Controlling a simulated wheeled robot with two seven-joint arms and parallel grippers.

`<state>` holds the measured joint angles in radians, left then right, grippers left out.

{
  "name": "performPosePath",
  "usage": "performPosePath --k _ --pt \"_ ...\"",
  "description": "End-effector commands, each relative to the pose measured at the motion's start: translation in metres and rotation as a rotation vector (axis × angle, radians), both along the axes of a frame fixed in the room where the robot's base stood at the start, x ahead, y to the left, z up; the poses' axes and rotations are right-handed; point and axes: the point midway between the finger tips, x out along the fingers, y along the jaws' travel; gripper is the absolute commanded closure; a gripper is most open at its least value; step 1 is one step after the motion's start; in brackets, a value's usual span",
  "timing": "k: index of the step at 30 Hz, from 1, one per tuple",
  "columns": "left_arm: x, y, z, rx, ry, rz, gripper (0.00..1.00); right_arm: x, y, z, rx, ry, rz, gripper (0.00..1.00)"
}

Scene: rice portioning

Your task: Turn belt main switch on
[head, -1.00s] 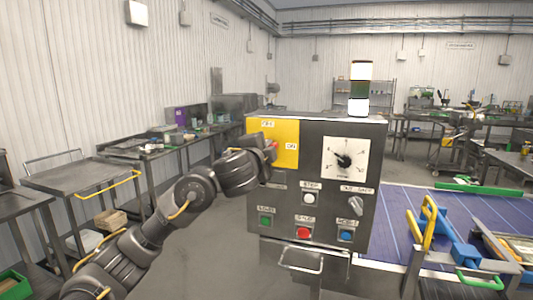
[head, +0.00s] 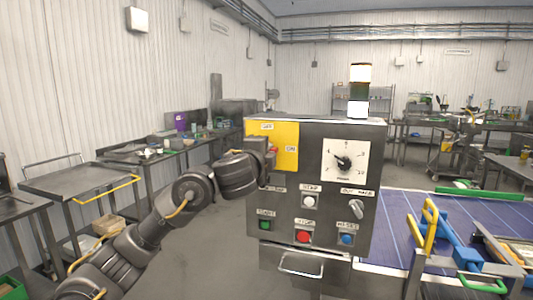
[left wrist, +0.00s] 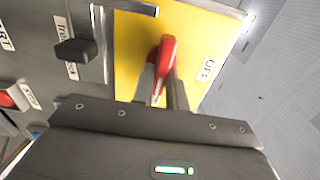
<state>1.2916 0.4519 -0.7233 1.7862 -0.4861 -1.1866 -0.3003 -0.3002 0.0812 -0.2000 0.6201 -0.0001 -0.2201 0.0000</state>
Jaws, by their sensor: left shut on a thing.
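The main switch is a red handle (left wrist: 167,52) on a yellow plate (head: 287,133) at the upper left of the grey control box (head: 314,181). The plate has an OFF label (left wrist: 208,69) at its top and an ON label (head: 290,149) at its right in the head view. My left gripper (left wrist: 161,88) is shut on the red handle, one finger on each side. In the left wrist view the handle points up between the fingers, tilted slightly right. My left gripper hides most of it in the head view. My right gripper is not in view.
The box also carries a dial (head: 345,160), a grey selector knob (head: 349,208), and green, red, blue and white buttons. A blue conveyor belt (head: 390,225) lies at the right. Side tables stand along the left wall.

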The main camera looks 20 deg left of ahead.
Motion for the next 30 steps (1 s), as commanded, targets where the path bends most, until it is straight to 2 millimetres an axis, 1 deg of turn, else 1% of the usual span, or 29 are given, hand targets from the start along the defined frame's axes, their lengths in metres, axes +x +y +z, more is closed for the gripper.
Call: performPosePath --k 1,2,3,6,7,14,17,20,22,27,30 --pt "0.000 0.000 0.000 0.003 0.001 0.001 1.00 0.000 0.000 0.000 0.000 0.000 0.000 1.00" --pt "0.000 0.000 0.000 0.003 0.001 0.001 0.84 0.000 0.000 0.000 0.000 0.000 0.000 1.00" --pt "0.000 0.000 0.000 0.002 0.001 0.001 0.79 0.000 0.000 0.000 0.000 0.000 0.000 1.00" --pt "0.000 0.000 0.000 0.002 0.001 0.001 0.66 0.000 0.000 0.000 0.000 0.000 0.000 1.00" --pt "0.000 0.000 0.000 0.002 0.001 0.001 0.64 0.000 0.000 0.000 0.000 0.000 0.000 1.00" --pt "0.000 0.000 0.000 0.001 0.001 0.000 0.64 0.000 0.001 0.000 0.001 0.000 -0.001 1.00" --pt "-0.003 0.000 -0.001 0.001 0.002 -0.001 0.64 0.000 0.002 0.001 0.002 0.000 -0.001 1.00" --pt "-0.014 -0.001 0.000 -0.001 0.002 -0.005 0.64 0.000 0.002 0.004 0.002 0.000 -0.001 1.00" --pt "-0.027 0.001 0.001 -0.001 0.000 -0.004 0.64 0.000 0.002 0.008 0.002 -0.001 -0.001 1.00" --pt "-0.060 0.003 0.006 -0.003 0.002 -0.005 0.64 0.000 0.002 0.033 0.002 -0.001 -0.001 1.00" --pt "-0.077 0.004 0.006 -0.003 0.003 -0.004 0.64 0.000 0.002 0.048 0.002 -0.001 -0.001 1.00"
